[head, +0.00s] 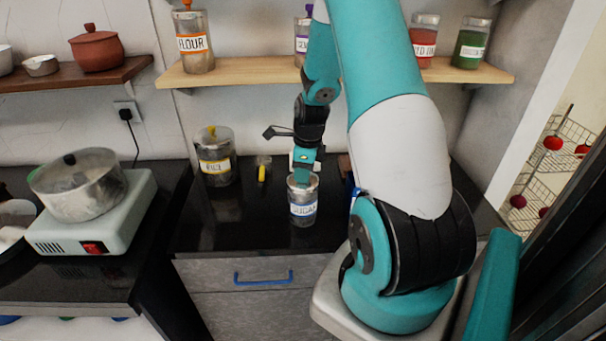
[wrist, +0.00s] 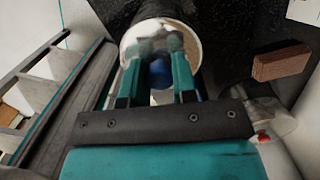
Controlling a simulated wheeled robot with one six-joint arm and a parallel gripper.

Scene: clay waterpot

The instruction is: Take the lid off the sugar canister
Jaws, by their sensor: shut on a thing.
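The sugar canister (head: 303,213), clear with a blue-and-white SUGAR label, stands upright on the dark counter in the head view. Its round, pale top (wrist: 130,42) shows at the top of the wrist view. My gripper (head: 304,176) points down at the canister's top, and its fingers (wrist: 158,52) reach over that top. It is shut on a blue knob (wrist: 160,76), seen between the fingers, which looks like the lid's. The fingers hide much of the lid, and I cannot tell whether it still touches the rim.
A rice canister (head: 213,160) and a small yellow item (head: 262,173) stand left of the sugar canister. A pot (head: 78,184) sits on a hot plate (head: 95,240) at the left. A shelf (head: 240,73) with other canisters runs behind my arm.

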